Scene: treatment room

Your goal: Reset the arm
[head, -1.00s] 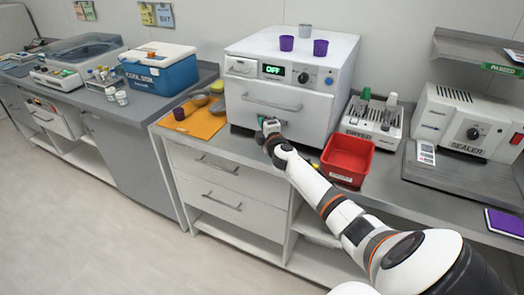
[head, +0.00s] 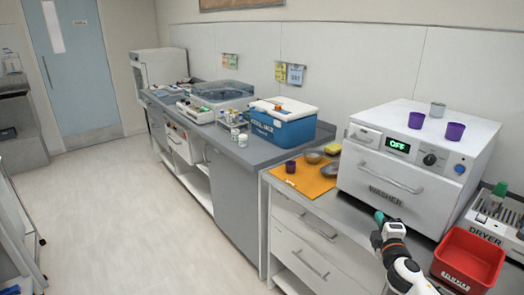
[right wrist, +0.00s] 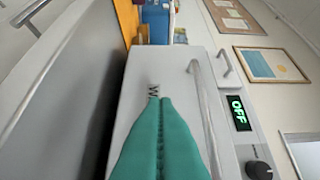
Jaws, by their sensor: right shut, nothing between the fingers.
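My right arm comes in at the lower right of the head view. My right gripper (head: 379,217) is in front of the lower front of the white washer (head: 384,179). In the right wrist view its green fingers (right wrist: 160,101) are together with nothing between them. The fingertips point at the washer front (right wrist: 144,72), near its lettering and below its handle (right wrist: 204,110). I cannot tell whether they touch it. My left gripper is not in view.
A red bin (head: 467,262) stands right of my right gripper, near the dryer (head: 497,212). Cups stand on the washer. An orange mat (head: 312,183) with bowls and a purple cup lies left of it. A blue cooler (head: 283,122) stands farther left. The floor (head: 140,220) at left is clear.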

